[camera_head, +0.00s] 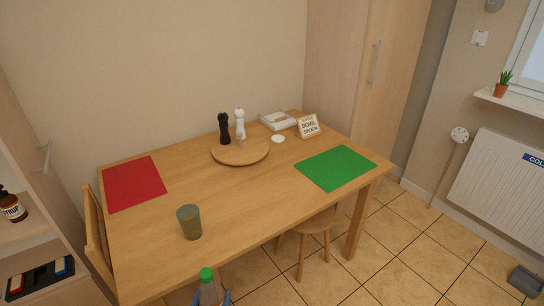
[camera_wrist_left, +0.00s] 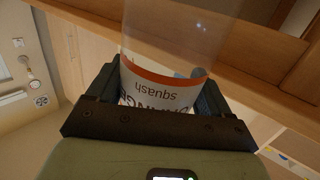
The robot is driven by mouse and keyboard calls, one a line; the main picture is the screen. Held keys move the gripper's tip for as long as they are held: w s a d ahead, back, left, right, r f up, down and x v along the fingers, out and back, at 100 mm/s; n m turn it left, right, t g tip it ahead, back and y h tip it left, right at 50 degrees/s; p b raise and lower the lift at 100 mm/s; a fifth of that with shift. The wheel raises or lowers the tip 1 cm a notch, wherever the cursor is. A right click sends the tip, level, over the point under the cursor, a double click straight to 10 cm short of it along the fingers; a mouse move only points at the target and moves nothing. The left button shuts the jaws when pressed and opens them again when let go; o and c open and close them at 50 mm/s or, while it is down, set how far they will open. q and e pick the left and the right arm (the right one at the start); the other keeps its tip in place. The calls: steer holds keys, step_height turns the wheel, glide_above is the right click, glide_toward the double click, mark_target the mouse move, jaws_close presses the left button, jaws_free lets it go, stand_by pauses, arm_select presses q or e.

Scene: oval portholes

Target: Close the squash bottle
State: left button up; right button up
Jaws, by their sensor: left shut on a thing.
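The squash bottle is clear, with a white and orange label reading "squash". In the head view the squash bottle (camera_head: 209,293) shows at the bottom edge, in front of the table, with a green cap (camera_head: 207,274) at its top. I cannot tell whether the cap is screwed tight. In the left wrist view the bottle (camera_wrist_left: 165,85) stands between the fingers of my left gripper (camera_wrist_left: 160,95), which is shut on it around the label. The label text is upside down there. The bottle's lower part is cut off in the head view. My right gripper is not in view.
The wooden table (camera_head: 160,250) holds a green-grey cup (camera_head: 189,222), a red mat (camera_head: 134,183), a green mat (camera_head: 335,167) and a round board (camera_head: 255,156) with shakers. A small white disc (camera_head: 277,139) lies near the board. The table's middle is clear. A stool (camera_head: 312,224) stands below.

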arm_select(q)
steer(key=shift+w+a+r, duration=0.1)
steer(key=shift+a+r, duration=0.2)
steer(key=shift+r, duration=0.1)
steer(key=shift+t, duration=0.4)
steer(key=r+p, duration=0.4)
steer(key=w+r+p, duration=0.1)
steer(key=r+p, duration=0.3)
steer(key=r, duration=0.1)
steer(key=w+r+p, duration=0.1)
steer(key=r+p, duration=0.3)
steer(key=r, duration=0.1)
steer(key=shift+w+d+r, duration=0.1)
steer(key=shift+w+r, duration=0.05)
steer(key=shift+r, duration=0.05)
steer(key=shift+w+r+p, duration=0.2)
steer(key=shift+r+p, duration=0.1)
steer(key=shift+r, duration=0.1)
steer(key=shift+s, duration=0.1)
steer(key=w+d+f+m+g+h, duration=0.1)
steer(key=d+f+m+g+h, duration=0.1)
steer(key=d+m+h, duration=0.2)
steer(key=w+d+f+m+g+h, duration=0.1)
steer(key=d+f+m+g+h, duration=0.1)
steer(key=d+m+h, duration=0.2)
steer(key=d+h, duration=0.3)
steer(key=d, duration=0.2)
steer(key=shift+d, duration=0.25)
